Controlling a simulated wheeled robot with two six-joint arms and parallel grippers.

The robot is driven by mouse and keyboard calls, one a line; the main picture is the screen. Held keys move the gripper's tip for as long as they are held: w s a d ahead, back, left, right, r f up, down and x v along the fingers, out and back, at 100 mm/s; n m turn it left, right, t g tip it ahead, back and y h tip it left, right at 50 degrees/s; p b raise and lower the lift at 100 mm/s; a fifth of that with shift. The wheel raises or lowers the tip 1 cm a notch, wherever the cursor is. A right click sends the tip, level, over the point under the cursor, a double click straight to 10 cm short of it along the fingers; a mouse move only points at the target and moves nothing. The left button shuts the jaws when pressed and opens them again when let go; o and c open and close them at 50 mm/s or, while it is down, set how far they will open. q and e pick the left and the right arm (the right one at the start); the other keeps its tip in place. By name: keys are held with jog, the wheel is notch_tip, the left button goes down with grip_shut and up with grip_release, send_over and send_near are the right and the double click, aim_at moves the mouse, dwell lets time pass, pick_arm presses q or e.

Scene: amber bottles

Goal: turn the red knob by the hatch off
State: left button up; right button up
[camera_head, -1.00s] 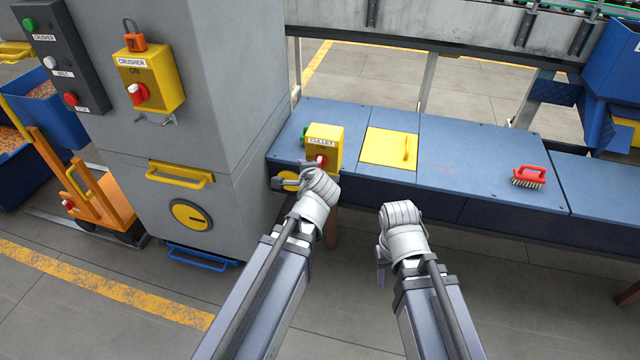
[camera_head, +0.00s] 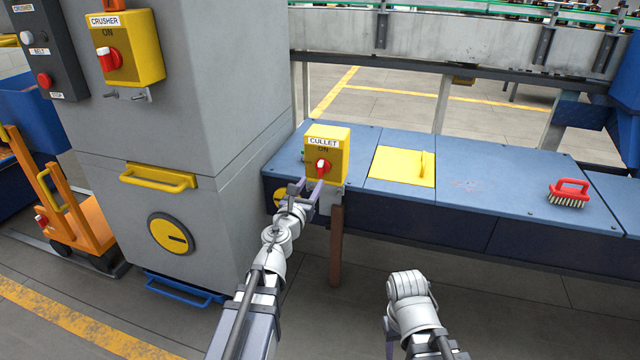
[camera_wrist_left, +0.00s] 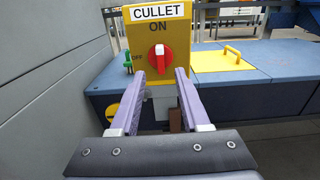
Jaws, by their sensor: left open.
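The red knob (camera_head: 322,168) sits on the front of a yellow box labelled CULLET (camera_head: 341,152), on the blue bench beside the yellow hatch (camera_head: 402,167). In the left wrist view the knob (camera_wrist_left: 160,57) has a white grip bar standing upright, pointing at ON; OFF is marked to the left. My left gripper (camera_head: 309,185) is open just in front of and a little below the knob. In the left wrist view its fingers (camera_wrist_left: 158,80) lie either side of the knob's line, apparently short of it. My right arm is at lower centre; its fingers are mostly hidden.
A second red knob is on the yellow CRUSHER box (camera_head: 140,50) on the grey cabinet (camera_head: 215,90) at left. A red brush (camera_head: 569,190) lies on the blue bench (camera_head: 480,180) to the right. A green item (camera_wrist_left: 128,60) stands left of the CULLET box.

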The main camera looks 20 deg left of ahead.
aim_at(319, 170)
pick_arm(q)
jog(key=shift+w+d, duration=0.1)
jog(key=shift+w, duration=3.85)
jog(key=shift+c, duration=0.3)
grip_shut()
